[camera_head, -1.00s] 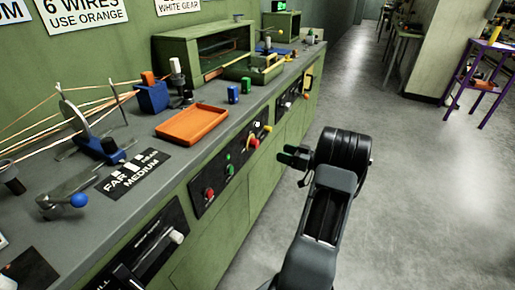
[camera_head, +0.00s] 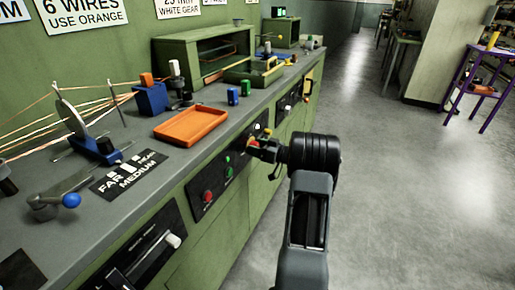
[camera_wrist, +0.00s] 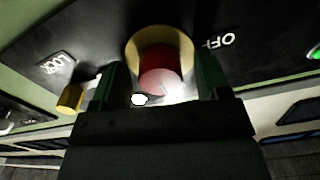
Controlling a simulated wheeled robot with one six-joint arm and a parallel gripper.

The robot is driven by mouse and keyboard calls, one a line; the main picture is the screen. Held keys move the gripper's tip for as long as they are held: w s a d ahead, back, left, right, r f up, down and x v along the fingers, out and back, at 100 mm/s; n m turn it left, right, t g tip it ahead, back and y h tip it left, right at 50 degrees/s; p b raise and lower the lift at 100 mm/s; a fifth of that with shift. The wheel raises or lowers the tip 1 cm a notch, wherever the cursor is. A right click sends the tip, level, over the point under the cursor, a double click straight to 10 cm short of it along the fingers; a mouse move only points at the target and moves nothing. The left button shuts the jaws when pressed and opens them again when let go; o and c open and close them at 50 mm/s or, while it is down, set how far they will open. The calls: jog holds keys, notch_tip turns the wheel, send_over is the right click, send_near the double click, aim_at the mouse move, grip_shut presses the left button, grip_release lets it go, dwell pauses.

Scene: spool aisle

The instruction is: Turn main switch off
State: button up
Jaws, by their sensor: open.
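The main switch is a red knob on a round yellow base (camera_wrist: 162,42) on a black panel, near the top middle of the wrist view. An OFF label is to its right and a LOCK label to its left. My gripper (camera_wrist: 158,82) is open, with one finger on each side of the red knob; I cannot tell whether either finger touches it. In the head view my gripper (camera_head: 264,149) is at the bench front and hides most of the switch (camera_head: 253,143); only a bit of red shows.
A small yellow knob (camera_wrist: 70,98) is left of my fingers. A red button (camera_head: 207,196) and green buttons (camera_head: 228,171) are nearer on the panel. An orange tray (camera_head: 190,125) lies on the bench.

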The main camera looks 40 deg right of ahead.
jog(key=c, duration=0.9)
jog(key=n+b, duration=0.1)
jog(key=n, duration=0.3)
jog(key=shift+n+b, duration=0.3)
jog(key=n+b, duration=0.2)
jog(key=n, duration=0.2)
jog(key=shift+f+n+b, duration=0.1)
jog(key=shift+n+b, duration=0.2)
jog(key=n+b, duration=0.4)
jog(key=n, duration=0.2)
jog(key=shift+b, duration=0.3)
jog(key=shift+n+b, duration=1)
jog(key=shift+n, duration=0.3)
